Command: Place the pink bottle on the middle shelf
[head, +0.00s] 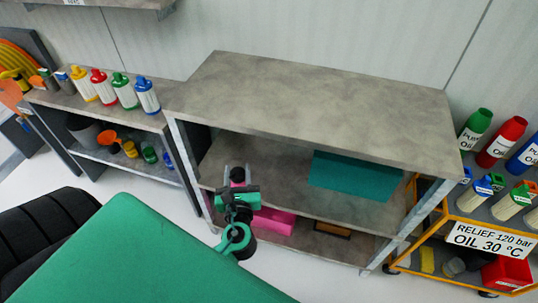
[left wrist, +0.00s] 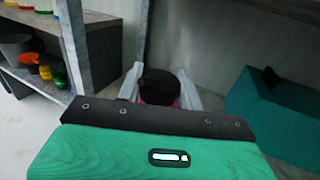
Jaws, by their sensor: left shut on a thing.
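The pink bottle (left wrist: 158,88) has a black cap and shows between my left gripper's two pale fingers in the left wrist view. In the head view only a little of the bottle (head: 237,184) shows, largely hidden by the gripper. My left gripper (head: 238,177) is shut on it at the front left of the middle shelf (head: 288,176) of the grey rack. The bottle looks upright; I cannot tell whether its base touches the shelf. My right gripper is not in view.
A teal box (head: 355,176) stands on the right of the middle shelf. A pink box (head: 273,220) sits on the level below. A grey post (left wrist: 75,45) stands left of the gripper. The rack's top (head: 320,100) is bare. An orange cart (head: 470,215) stands right.

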